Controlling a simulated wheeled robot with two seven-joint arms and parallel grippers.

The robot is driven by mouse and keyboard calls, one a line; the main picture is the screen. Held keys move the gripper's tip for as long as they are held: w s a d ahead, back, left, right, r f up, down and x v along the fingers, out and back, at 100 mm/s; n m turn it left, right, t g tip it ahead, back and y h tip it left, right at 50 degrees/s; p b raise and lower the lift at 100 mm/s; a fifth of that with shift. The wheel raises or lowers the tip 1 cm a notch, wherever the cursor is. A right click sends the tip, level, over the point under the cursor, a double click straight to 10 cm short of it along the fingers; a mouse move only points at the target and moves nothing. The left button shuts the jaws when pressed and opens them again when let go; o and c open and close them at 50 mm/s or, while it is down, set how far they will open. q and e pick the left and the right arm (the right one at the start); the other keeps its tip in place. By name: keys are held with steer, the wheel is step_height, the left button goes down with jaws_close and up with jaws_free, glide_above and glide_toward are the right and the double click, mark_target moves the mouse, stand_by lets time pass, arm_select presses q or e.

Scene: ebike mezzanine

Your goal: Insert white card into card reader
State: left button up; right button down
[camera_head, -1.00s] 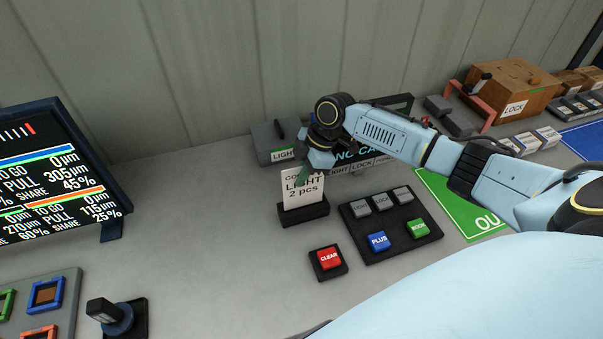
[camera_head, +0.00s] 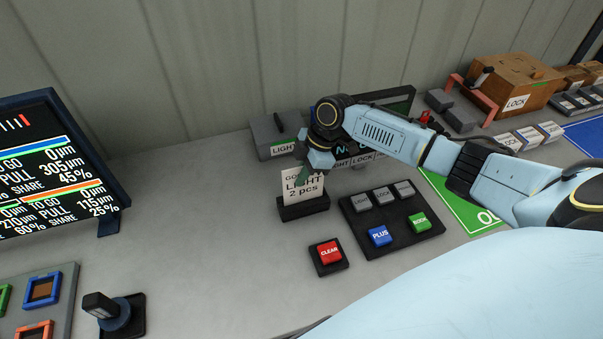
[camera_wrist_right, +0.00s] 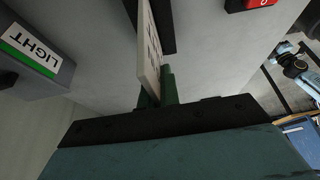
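The white card (camera_head: 302,184), printed "LIGHT 2 pcs", stands upright at a black slotted base (camera_head: 303,207) in the middle of the bench. I take this base for the card reader; how deep the card sits is unclear. My right gripper (camera_head: 304,173) is at the card's upper right corner. In the right wrist view the card (camera_wrist_right: 150,55) lies between its green fingertips (camera_wrist_right: 158,92), which look shut on it. The far end of the card meets the black base (camera_wrist_right: 161,18). My left gripper is out of view.
A grey box labelled LIGHT (camera_head: 272,141) stands behind the card. A button panel (camera_head: 395,243) and a red CLEAR button (camera_head: 330,252) are close in front and right. A screen (camera_head: 50,165) stands at left. A dark display is partly hidden behind my arm.

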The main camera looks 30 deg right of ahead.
steer(key=shift+f, duration=0.35)
steer(key=c, duration=1.6)
jaws_free()
steer(key=shift+o, duration=0.2)
steer(key=shift+r, duration=0.15)
steer(key=b+v, duration=0.1)
steer(key=v, duration=1.2)
steer(key=shift+s+r+b, duration=0.1)
steer(key=shift+b, duration=0.2)
